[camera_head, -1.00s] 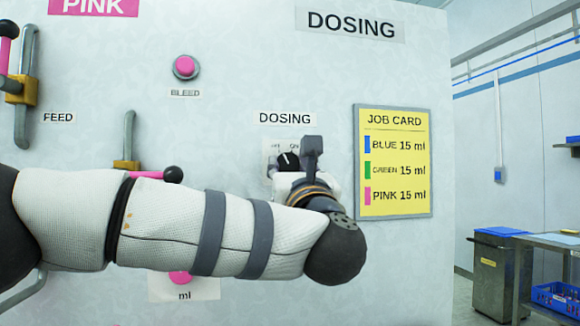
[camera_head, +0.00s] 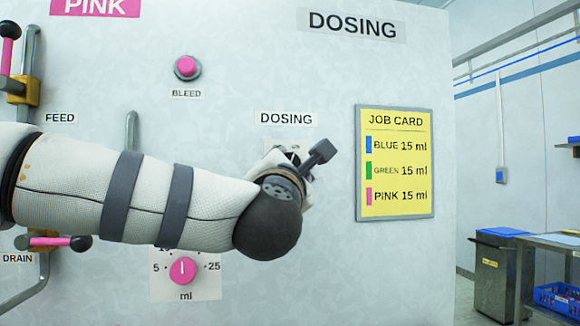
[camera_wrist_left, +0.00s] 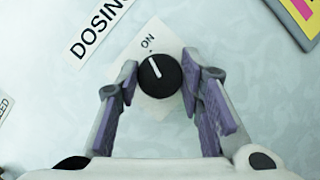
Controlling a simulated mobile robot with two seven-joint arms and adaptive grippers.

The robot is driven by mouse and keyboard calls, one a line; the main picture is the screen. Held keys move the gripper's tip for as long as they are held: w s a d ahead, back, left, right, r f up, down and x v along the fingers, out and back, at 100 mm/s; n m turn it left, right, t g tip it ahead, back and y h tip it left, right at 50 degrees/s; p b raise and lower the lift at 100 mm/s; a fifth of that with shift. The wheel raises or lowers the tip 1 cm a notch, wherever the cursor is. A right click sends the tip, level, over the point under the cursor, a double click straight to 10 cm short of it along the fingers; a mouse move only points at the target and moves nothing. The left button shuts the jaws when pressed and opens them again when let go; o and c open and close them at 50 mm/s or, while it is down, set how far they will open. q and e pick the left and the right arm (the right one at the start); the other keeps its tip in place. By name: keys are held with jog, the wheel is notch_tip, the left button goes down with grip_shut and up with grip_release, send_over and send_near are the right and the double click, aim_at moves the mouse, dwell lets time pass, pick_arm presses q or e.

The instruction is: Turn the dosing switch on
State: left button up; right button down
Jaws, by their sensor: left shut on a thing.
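The dosing switch is a round black knob (camera_wrist_left: 158,76) with a white pointer line, on a white plate below the DOSING label (camera_head: 286,118). In the left wrist view, the pointer aims at the ON mark (camera_wrist_left: 148,42). My left gripper (camera_wrist_left: 157,82) has its two purple-padded fingers on either side of the knob and is shut on it. In the head view, my left wrist and hand (camera_head: 285,185) cover most of the switch, so its OFF side is hidden. My right gripper is not in view.
The yellow job card (camera_head: 396,163) hangs right of the switch. The pink ml dial (camera_head: 184,270) is below my forearm, and the pink bleed button (camera_head: 187,67) is above it. The feed handle (camera_head: 30,85) and drain handle (camera_head: 62,242) are at the left.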

pick_arm(q)
jog(key=shift+m+g+h, duration=0.3)
jog(key=shift+m, duration=0.7)
jog(key=o, duration=1.2)
jog(key=shift+c, duration=0.2)
jog(key=v, duration=1.2)
